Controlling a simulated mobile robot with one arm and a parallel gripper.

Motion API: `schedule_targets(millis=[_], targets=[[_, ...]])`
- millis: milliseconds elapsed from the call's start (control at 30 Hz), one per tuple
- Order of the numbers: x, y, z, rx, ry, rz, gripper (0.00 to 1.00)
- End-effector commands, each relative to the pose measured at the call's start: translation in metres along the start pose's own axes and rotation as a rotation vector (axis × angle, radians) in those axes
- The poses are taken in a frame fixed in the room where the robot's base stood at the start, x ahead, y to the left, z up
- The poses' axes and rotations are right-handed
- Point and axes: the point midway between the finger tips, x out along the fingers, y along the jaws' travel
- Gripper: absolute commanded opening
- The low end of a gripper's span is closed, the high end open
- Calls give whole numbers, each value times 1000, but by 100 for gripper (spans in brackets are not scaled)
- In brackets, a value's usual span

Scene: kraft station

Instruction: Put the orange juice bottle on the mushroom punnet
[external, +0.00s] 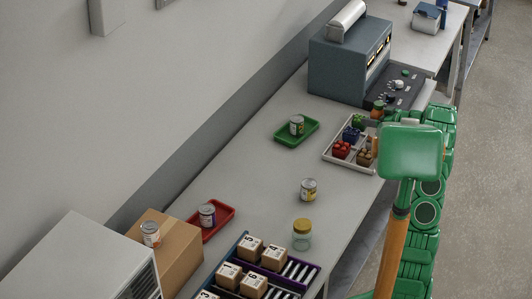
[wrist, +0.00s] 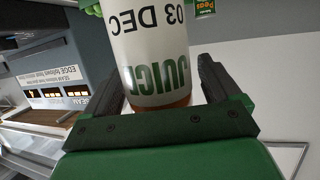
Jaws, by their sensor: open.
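The juice bottle (wrist: 150,45) fills the upper middle of the wrist view, its white label reading "JUICE" and "03 DEC" upside down, with an orange-brown band below. My gripper (wrist: 172,80) is open, with one dark finger on each side of the bottle; I cannot tell whether they touch it. In the external view a small orange item with a green top (external: 378,108), likely the bottle, stands by the far right corner of the pale tray. A brown-filled punnet (external: 365,156), likely the mushrooms, sits in the tray's near right part. My arm hides my fingers there.
The pale tray (external: 330,154) also holds red, blue and green punnets. A grey-blue machine (external: 340,68) stands behind it. A green tray with a can (external: 297,131), a loose can (external: 308,190), a jar (external: 302,236) and a crate of boxes (external: 246,238) share the bench.

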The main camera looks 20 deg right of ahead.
Motion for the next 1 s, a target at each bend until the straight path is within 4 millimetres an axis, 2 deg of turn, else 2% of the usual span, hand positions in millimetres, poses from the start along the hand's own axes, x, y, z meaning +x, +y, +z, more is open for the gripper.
schedule_targets(millis=[600,800,1000], targets=[[-90,1,0,-1,-2,4,90],[-108,0,1,0,0,0,90],[-115,0,1,2,0,0,90]])
